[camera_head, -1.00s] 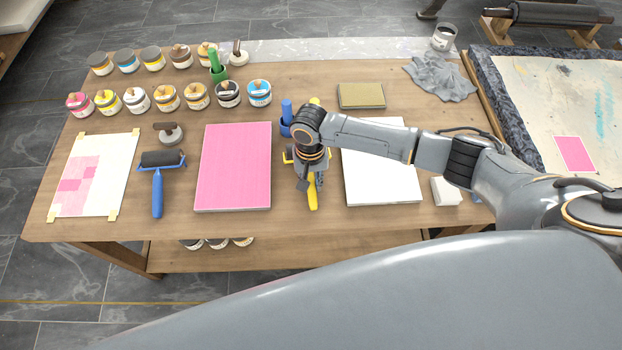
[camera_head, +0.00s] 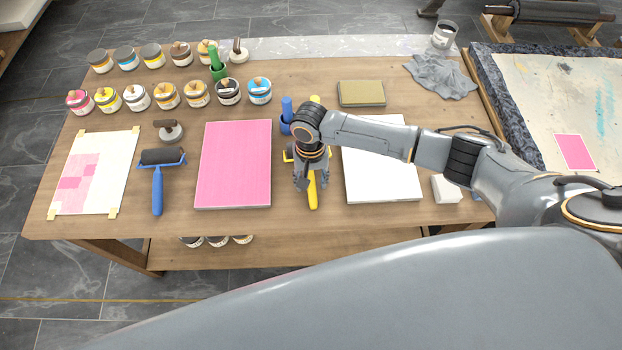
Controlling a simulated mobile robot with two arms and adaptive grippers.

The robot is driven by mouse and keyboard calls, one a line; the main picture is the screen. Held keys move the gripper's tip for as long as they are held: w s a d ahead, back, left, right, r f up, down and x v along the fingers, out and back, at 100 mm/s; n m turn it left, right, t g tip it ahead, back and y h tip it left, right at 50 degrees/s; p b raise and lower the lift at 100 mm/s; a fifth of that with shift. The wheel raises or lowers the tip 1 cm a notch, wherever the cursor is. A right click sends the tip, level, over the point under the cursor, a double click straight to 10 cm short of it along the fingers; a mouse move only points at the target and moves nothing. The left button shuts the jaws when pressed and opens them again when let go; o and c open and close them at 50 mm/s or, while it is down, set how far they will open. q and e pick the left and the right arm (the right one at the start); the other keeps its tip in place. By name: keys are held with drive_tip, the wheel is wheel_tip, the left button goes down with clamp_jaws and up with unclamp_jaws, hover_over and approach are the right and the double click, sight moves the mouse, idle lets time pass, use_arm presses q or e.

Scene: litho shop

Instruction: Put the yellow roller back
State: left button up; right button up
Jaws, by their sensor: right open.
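The yellow roller (camera_head: 313,196) lies on the wooden table between the pink slab and the white slab. Its handle points toward the front edge, and part of its yellow frame shows at the left of my gripper. My right gripper (camera_head: 311,184) is directly over the roller, pointing down, with its fingers apart on either side of the handle. The roller's drum is hidden under my gripper and wrist. Behind my wrist stand a blue holder (camera_head: 287,118) with a blue upright handle and a yellow piece (camera_head: 315,100), mostly hidden. My left gripper is not in view.
A pink slab (camera_head: 234,165) lies left of my gripper, a white slab (camera_head: 385,180) right. A blue roller (camera_head: 158,185) lies farther left. Several ink jars (camera_head: 166,96) stand at the back left. A tan block (camera_head: 361,93) and grey cloth (camera_head: 440,78) lie behind my arm.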

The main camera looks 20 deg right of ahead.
wheel_tip(320, 180, up, 12)
drive_tip(key=w, duration=0.1)
drive_tip(key=shift+d, duration=0.1)
